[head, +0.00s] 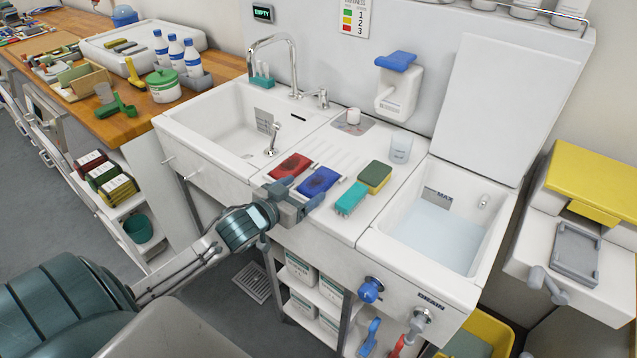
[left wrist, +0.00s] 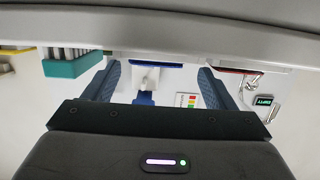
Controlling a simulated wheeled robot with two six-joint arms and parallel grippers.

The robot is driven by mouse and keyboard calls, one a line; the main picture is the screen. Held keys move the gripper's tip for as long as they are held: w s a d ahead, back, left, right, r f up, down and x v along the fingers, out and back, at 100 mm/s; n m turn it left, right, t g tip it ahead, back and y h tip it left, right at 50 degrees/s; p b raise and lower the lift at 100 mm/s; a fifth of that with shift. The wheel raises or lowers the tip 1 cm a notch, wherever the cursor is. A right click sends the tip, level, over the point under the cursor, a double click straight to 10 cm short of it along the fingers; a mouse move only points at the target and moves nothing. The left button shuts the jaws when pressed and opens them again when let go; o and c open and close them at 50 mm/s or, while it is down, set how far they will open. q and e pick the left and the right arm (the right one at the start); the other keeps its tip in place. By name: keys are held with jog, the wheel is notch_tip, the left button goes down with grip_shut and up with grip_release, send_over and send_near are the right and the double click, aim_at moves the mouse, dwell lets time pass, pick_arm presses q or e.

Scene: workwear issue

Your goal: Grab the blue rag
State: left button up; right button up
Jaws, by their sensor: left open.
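My left gripper (head: 298,193) is open at the counter's front edge, just in front of the blue rag. In the left wrist view its fingers (left wrist: 158,70) are spread to either side of the strip, with nothing held. I cannot tell whether they touch the rag. My right gripper is not in view.
Right of the blue rag lie a teal brush (head: 350,197) and a green and yellow sponge (head: 374,177). A clear cup (head: 400,149) stands behind. A water-filled basin (head: 440,232) is at right, an empty sink (head: 236,127) at left. A blue valve knob (head: 370,289) sticks out below.

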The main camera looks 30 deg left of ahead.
aim_at(311, 186)
pick_arm(q)
jog(key=shift+p+x, duration=0.45)
jog(key=shift+x, duration=2.25)
jog(key=shift+s+f, duration=0.1)
jog(key=shift+f, duration=0.05)
jog(key=shift+c, duration=0.2)
jog(key=c, duration=1)
